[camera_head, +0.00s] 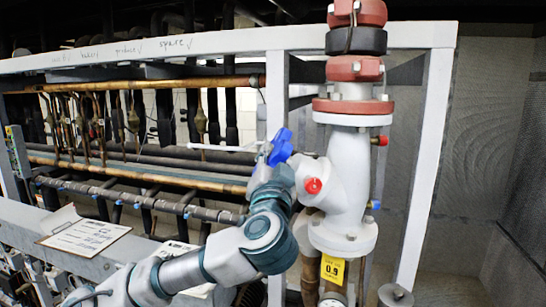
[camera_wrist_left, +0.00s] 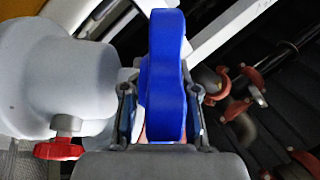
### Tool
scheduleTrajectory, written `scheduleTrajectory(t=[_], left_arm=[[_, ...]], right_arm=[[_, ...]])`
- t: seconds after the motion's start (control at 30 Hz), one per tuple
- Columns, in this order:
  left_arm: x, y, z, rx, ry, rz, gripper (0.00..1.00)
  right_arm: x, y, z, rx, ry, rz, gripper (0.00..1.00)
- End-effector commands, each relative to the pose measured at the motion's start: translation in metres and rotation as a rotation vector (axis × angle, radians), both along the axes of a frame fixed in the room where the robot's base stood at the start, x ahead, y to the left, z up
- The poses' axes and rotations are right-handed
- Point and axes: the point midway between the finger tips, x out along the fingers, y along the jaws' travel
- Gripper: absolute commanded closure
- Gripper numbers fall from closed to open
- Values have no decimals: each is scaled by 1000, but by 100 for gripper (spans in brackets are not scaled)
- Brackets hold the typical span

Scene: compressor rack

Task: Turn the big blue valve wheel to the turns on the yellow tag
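The big blue valve wheel (camera_head: 281,147) sits on the upper left side of the white valve body (camera_head: 347,170), seen nearly edge-on. My left gripper (camera_head: 270,166) is at the wheel, its fingers mostly hidden behind the wrist in the head view. In the left wrist view, the blue wheel (camera_wrist_left: 166,80) stands between the two fingers (camera_wrist_left: 162,115). They straddle it, with narrow gaps seeming to show on both sides. The yellow tag (camera_head: 333,269) hangs below the valve and reads 0.9; its smaller lettering is unclear. My right gripper is out of view.
A red knob (camera_head: 313,186) sticks out of the valve body close to my wrist. A pale frame post (camera_head: 425,160) stands to the right. Copper and dark pipes run behind my arm. A clipboard (camera_head: 84,235) lies at the lower left.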

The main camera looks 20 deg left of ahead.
Motion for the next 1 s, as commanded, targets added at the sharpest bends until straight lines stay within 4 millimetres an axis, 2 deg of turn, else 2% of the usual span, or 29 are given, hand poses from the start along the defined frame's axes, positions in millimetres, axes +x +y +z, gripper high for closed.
scheduleTrajectory(t=[0.03,0.07,0.1,0.37,0.57,0.77,1.0], left_arm=[[0,1,-1,0,1,1,89],[0,1,-1,0,1,0,97],[0,1,-1,0,1,-2,100],[0,0,-1,-3,11,3,100],[0,-1,0,-25,60,38,100],[0,-1,4,-74,163,113,100],[0,-1,7,-157,330,236,100]], right_arm=[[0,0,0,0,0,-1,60],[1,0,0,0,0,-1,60],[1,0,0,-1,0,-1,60],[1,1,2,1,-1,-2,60],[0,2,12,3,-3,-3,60],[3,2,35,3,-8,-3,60],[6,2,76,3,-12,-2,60]])
